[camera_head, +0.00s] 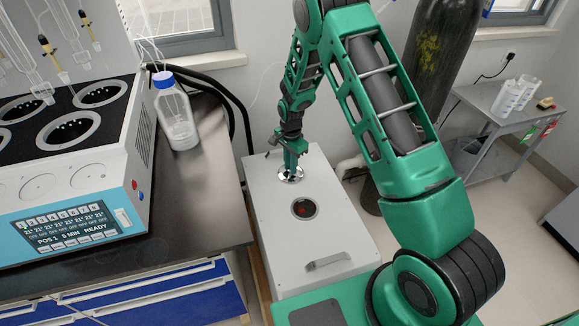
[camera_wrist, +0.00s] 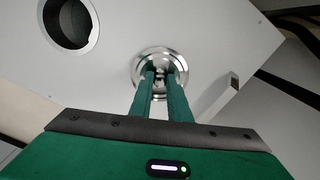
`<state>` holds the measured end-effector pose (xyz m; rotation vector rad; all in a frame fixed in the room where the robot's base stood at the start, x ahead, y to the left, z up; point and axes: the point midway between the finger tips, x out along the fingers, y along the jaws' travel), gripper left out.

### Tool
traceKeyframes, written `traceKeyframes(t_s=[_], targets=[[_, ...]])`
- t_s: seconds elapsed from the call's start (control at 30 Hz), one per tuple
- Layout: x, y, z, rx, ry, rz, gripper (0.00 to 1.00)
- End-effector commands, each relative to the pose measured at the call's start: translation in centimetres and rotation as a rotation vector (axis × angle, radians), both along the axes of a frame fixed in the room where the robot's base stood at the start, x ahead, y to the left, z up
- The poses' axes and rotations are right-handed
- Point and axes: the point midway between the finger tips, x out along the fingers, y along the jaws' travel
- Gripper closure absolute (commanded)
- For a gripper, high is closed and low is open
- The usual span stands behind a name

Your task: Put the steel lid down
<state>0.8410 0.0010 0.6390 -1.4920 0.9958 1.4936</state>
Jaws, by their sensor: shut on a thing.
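The steel lid (camera_head: 290,174) is a round, shiny disc over the far part of the grey box top (camera_head: 265,215). My gripper (camera_head: 290,160) is upright above the lid and shut on its central knob. In the wrist view the lid (camera_wrist: 161,72) sits between and beyond the two green fingertips of my gripper (camera_wrist: 159,76). Whether the lid touches the box top or hovers just above it, I cannot tell. A round dark opening (camera_head: 304,208) with a red glow lies nearer on the same box top, uncovered.
A handle (camera_head: 327,262) is at the box's near end. On the left, a dark bench carries a heating unit (camera_head: 70,225) and a blue-capped bottle (camera_head: 176,112). A dark gas cylinder (camera_head: 437,60) stands behind my arm. A grey side table (camera_head: 500,105) holds white bottles.

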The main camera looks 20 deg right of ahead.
Motion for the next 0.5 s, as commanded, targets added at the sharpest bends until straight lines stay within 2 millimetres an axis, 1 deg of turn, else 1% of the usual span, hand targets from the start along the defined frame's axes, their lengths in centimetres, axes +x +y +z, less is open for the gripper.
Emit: traceKeyframes(t_s=[0.07,0.1,0.13,0.17,0.4,0.5], targets=[[-0.01,-0.03,-0.21,0.0,0.001,0.0,1.0],[-0.01,-0.03,-0.16,0.0,0.0,0.0,0.74],[-0.01,-0.03,-0.16,0.0,0.0,-0.001,0.67],[-0.01,-0.03,-0.16,0.0,0.0,-0.001,0.65],[-0.02,-0.04,-0.14,0.0,0.0,-0.001,0.65],[0.0,-0.03,0.16,0.0,-0.001,-0.001,0.65]])
